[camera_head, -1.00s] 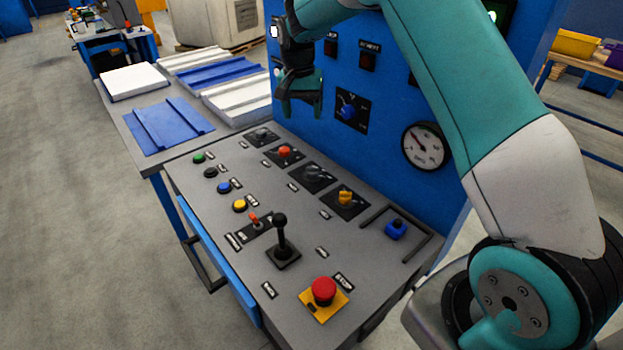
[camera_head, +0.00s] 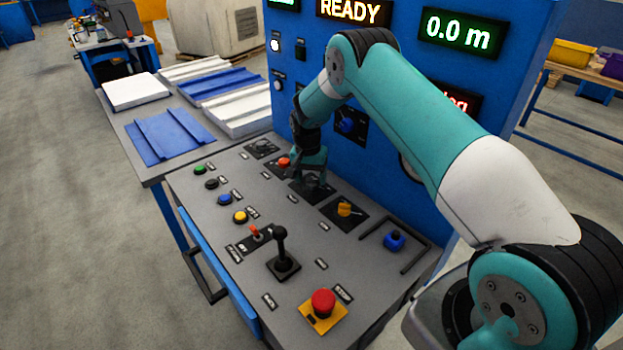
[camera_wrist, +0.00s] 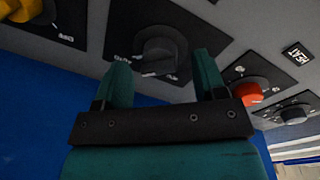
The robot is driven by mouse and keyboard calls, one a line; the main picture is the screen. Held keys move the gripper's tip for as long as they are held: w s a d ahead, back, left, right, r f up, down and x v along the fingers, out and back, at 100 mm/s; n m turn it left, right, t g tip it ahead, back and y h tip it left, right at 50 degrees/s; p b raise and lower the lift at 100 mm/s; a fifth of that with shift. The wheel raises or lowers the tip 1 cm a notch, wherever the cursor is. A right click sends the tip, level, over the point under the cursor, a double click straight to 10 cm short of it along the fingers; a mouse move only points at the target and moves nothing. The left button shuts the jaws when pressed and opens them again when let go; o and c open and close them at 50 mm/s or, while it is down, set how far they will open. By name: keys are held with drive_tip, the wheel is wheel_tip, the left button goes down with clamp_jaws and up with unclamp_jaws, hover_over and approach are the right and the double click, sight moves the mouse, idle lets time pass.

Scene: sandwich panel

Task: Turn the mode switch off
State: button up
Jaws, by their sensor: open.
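My gripper (camera_head: 312,168) is open and points down at the sloped console, over a black rotary knob. In the wrist view the black knob (camera_wrist: 162,50) sits on a dark square plate, ahead of and between the two open fingertips (camera_wrist: 162,62). The fingers do not look closed on it. Lettering beside the knob is too blurred to read surely, so I cannot confirm it is the mode switch. In the head view my gripper partly covers this knob; its plate (camera_head: 327,192) shows.
Close to the knob are a red knob (camera_wrist: 250,93) and a yellow knob (camera_head: 344,209). A black joystick (camera_head: 281,250), small red toggle (camera_head: 256,234) and red stop button (camera_head: 323,302) stand nearer the front. The blue upright panel (camera_head: 375,150) rises behind.

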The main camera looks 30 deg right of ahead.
drive_tip(key=shift+f, duration=0.95)
drive_tip(key=shift+c, duration=0.3)
drive_tip(key=c, duration=0.8)
drive_tip(key=shift+n, duration=0.3)
drive_tip(key=n+b, duration=0.2)
drive_tip(key=shift+n, duration=0.3)
drive_tip(key=n+b, duration=0.1)
drive_tip(key=n, duration=0.4)
drive_tip(key=shift+s+n+t+b, duration=0.1)
drive_tip(key=shift+n+t+b, duration=0.2)
drive_tip(key=shift+b, duration=0.1)
